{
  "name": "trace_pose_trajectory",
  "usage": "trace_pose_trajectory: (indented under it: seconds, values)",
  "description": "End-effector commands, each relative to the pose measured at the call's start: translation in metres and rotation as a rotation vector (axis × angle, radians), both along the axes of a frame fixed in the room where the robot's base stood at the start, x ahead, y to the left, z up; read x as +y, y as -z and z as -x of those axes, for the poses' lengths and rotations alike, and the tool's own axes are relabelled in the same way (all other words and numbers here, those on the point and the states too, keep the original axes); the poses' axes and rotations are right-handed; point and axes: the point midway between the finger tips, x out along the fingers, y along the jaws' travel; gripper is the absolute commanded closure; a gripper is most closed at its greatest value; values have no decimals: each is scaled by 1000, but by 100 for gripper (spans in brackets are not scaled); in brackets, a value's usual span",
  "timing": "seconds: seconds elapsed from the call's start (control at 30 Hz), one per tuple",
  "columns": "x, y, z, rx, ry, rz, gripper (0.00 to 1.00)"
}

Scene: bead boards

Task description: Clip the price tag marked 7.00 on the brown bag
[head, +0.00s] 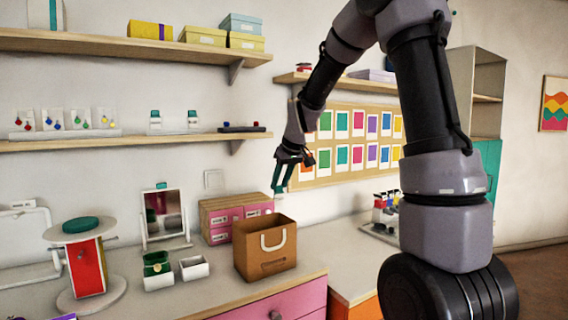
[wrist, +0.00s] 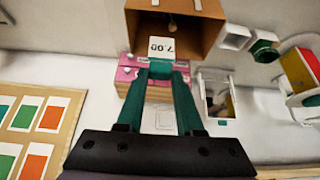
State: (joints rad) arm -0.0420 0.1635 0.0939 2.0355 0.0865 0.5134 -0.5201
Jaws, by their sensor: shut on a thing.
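The brown bag (head: 265,258) stands upright on the counter with its top open and a pale handle on its front. My gripper (head: 280,188) is above and behind the bag, pointing down. In the wrist view my gripper (wrist: 160,70) is shut on a white price tag (wrist: 161,47) marked 7.00, which reads upside down there. In that view the tag overlaps the rim of the bag (wrist: 196,38); I cannot tell whether they touch, and the head view shows a gap below the gripper.
Behind the bag stand pink-fronted boxes (head: 221,237) in a brown case.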

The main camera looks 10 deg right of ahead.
Motion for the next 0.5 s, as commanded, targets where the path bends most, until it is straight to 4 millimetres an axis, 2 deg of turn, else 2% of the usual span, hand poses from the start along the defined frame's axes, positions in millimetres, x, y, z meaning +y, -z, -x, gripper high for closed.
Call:
trace_pose_trajectory:
  seconds: [0.27, 0.5]
  values:
    - [1, 16, -1, 0, 0, 2, 100]
    - [0, 39, -1, 1, 0, 1, 100]
